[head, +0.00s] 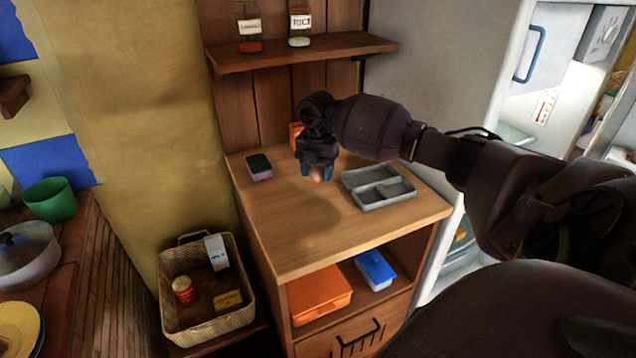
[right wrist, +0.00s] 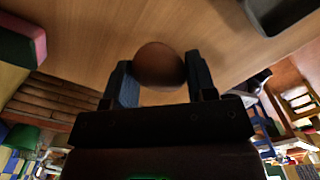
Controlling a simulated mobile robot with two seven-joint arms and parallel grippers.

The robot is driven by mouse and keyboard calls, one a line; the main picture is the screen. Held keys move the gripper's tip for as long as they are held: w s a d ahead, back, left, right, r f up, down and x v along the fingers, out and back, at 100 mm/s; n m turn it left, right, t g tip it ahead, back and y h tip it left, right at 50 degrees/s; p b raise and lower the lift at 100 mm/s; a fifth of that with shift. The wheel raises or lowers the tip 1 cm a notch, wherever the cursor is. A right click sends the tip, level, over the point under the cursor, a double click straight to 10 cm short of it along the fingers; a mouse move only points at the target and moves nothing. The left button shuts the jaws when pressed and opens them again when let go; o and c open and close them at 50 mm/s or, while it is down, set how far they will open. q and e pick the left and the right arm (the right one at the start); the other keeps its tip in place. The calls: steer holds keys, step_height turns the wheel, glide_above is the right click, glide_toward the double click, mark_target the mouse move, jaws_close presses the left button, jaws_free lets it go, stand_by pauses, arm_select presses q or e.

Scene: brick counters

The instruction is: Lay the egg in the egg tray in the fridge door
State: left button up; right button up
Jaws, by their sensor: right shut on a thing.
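A brown egg (right wrist: 159,64) sits between the fingers of my right gripper (right wrist: 162,82), which is shut on it. In the head view the egg (head: 317,177) shows small below the blue fingertips of the right gripper (head: 316,173), over the wooden counter. Whether it touches the counter top I cannot tell. The fridge (head: 508,68) stands at the right, with its inside partly in view. The egg tray cannot be made out for certain. My left gripper is not in view.
A grey divided tray (head: 368,203) lies on the wooden counter (head: 290,240) right of the gripper. A sponge (head: 259,167) lies to the left. A shelf (head: 300,52) with jars hangs above. A basket (head: 202,330) stands lower left. The counter's front part is clear.

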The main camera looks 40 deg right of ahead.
mark_target(315, 169)
step_height(315, 169, up, 15)
steer(key=shift+p, duration=0.4)
steer(key=shift+f, duration=0.1)
steer(key=s+a+f+m, duration=0.3)
steer(key=a+f+m, duration=0.1)
steer(key=a+m, duration=0.3)
steer(key=s+a+f+m, duration=0.4)
steer(key=a+m, duration=0.4)
steer(key=a, duration=0.3)
steer(key=s+a+f+m, duration=0.4)
steer(key=a+m, duration=0.4)
steer(key=a, duration=0.1)
steer(key=shift+s+a, duration=0.15)
steer(key=shift+s, duration=0.05)
